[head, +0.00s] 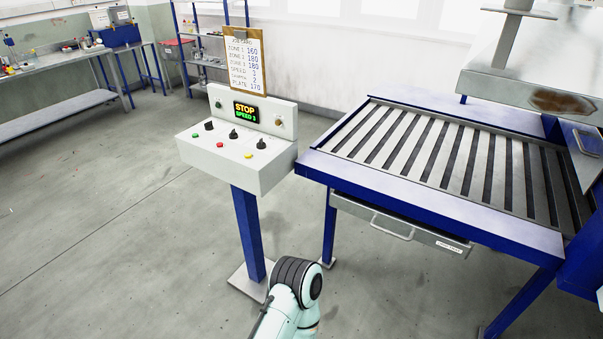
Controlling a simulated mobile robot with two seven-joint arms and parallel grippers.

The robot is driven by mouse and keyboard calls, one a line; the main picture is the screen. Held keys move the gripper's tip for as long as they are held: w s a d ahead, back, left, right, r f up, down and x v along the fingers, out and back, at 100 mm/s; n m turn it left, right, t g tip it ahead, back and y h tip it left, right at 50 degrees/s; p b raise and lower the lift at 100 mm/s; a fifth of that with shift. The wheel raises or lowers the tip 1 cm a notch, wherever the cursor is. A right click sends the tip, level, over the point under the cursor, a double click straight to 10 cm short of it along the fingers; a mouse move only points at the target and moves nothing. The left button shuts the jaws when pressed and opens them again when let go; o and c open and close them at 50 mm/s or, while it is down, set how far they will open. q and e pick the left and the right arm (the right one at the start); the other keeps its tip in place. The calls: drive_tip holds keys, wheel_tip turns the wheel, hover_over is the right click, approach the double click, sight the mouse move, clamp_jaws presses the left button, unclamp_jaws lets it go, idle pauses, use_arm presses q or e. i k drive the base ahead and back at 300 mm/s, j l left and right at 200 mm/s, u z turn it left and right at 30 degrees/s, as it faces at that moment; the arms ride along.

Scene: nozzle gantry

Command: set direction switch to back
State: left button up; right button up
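A white control box (225,168) stands on a blue post left of the centre. Its sloped top carries three black knobs: a left one (209,126), a middle one (233,134) and a right one (261,143). Which of them is the direction switch, and its setting, I cannot tell; the markings are too small. A display (246,112) on the box's upright panel reads "STOP" and "SPEED 3". A mint-green arm link of mine shows at the bottom centre, below and in front of the box. Neither gripper is in view.
Green (195,136), red (220,145) and yellow (248,156) buttons sit in front of the knobs. A clipboard (244,60) stands above the panel. A blue-framed slatted table (400,185) with a drawer (395,228) is close on the right. Floor left of the post is clear.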

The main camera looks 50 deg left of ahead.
sight(261, 144)
drive_tip(key=u, duration=2.05)
drive_tip(key=i+j+z, duration=0.1)
drive_tip(key=i+j, duration=0.2)
drive_tip(key=j, duration=0.1)
